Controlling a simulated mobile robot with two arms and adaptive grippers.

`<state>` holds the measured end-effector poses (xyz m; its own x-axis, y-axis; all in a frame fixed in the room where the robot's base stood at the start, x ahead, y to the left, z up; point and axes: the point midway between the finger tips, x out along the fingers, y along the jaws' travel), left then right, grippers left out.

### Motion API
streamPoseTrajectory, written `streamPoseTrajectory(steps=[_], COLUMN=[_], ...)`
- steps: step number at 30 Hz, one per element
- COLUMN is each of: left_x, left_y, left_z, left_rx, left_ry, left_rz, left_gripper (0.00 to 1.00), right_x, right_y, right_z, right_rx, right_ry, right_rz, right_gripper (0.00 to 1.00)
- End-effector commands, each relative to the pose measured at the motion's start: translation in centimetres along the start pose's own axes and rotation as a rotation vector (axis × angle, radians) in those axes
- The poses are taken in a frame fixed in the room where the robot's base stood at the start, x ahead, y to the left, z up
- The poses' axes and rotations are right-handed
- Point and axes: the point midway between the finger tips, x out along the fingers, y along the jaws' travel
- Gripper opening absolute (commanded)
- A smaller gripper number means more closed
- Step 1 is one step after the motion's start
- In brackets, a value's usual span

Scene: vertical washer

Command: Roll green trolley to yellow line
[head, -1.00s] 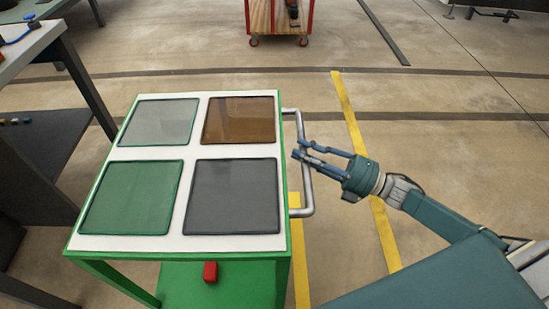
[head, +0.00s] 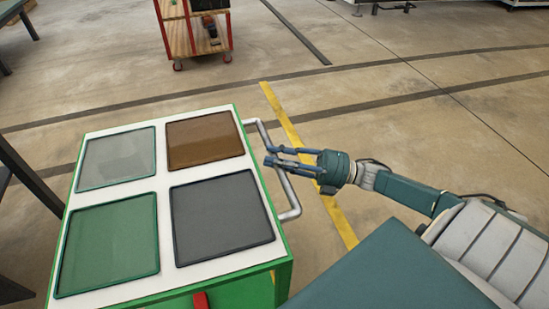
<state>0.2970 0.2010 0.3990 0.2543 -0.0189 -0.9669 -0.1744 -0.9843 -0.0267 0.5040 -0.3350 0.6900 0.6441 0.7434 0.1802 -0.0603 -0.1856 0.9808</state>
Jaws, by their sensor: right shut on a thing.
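The green trolley (head: 162,190) stands at the lower left, its white top holding grey, brown, green and dark panels. A silver bar handle (head: 291,201) runs along its right side. My right gripper (head: 267,155) is at this handle, its blue fingers shut on the bar. The yellow line (head: 273,98) runs on the floor just right of the trolley, slanting toward the lower right; my right gripper and arm cover part of it. My left gripper is not in view.
A red-framed wooden cart (head: 194,32) on casters stands at the top, with a tool on it. Dark table legs (head: 28,180) are close at the left edge. The floor to the right and beyond the line is open, with dark stripes.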

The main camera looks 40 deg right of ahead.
Motion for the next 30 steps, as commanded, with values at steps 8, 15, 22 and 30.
streamPoseTrajectory(steps=[8,15,22,30], left_x=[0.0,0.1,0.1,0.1], left_y=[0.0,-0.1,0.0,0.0], left_z=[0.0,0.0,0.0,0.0], left_rx=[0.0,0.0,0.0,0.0], left_ry=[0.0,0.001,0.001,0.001], left_rz=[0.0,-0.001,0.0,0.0], left_gripper=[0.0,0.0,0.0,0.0], right_x=[0.0,-0.7,-5.0,-10.2], right_y=[-0.2,-0.2,-0.3,-0.2], right_z=[-0.1,0.0,0.0,0.0], right_rx=[0.003,0.002,0.004,0.003], right_ry=[0.001,0.0,-0.003,-0.002], right_rz=[-0.003,-0.003,-0.006,-0.004], right_gripper=[0.45,0.45,0.45,0.45])
